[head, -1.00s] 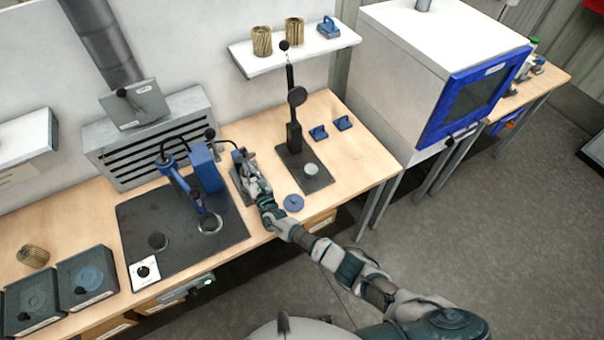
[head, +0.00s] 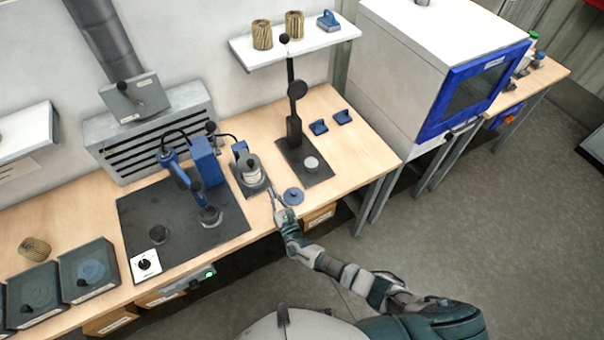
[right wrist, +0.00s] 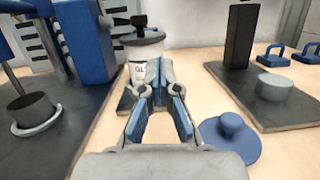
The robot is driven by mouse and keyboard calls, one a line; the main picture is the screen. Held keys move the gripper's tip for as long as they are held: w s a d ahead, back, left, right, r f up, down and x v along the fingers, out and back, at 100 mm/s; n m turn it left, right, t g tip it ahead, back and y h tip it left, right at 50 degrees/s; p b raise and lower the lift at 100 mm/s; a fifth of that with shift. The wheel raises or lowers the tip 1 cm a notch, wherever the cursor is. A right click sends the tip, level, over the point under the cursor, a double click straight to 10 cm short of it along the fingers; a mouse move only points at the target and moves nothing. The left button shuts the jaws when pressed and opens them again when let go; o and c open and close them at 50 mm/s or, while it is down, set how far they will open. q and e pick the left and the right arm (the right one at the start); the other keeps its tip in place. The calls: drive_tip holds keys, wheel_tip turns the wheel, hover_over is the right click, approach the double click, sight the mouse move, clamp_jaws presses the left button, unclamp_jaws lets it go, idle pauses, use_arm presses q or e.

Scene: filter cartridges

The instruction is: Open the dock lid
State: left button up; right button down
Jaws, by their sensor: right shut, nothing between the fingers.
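The dock appears to be the small dark-based fixture (head: 266,187) in the middle of the bench. My right gripper (head: 271,191) is shut and empty, in front of the fixture and apart from the cylinder. Its blue-padded fingers (right wrist: 158,96) show in the right wrist view. My left gripper is out of view.
A blue knobbed disc (head: 293,196) lies just right of my right gripper. A black stand (head: 293,130) rises behind it. A dark mat (head: 135,215) with a blue-armed device (head: 207,165) lies left. The bench is clear at the right front.

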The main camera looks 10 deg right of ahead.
drive_tip(key=w+d+m+h, duration=0.1)
drive_tip(key=w+d, duration=0.1)
drive_tip(key=d, duration=0.1)
drive_tip(key=w+d+m+h, duration=0.1)
drive_tip(key=d+m, duration=0.1)
drive_tip(key=d, duration=0.2)
drive_tip(key=w+d+f+m+h, duration=0.1)
drive_tip(key=w+d+m+h, duration=0.1)
drive_tip(key=d, duration=0.2)
drive_tip(key=shift+w+d+t, duration=0.15)
drive_tip(key=shift+w+t, duration=0.15)
drive_tip(key=shift+w+d+m+h, duration=0.4)
drive_tip(key=shift+d, duration=0.05)
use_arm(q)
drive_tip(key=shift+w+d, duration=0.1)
use_arm(e)
drive_tip(key=shift+w+a+r, duration=0.1)
drive_tip(key=shift+w+a, duration=0.05)
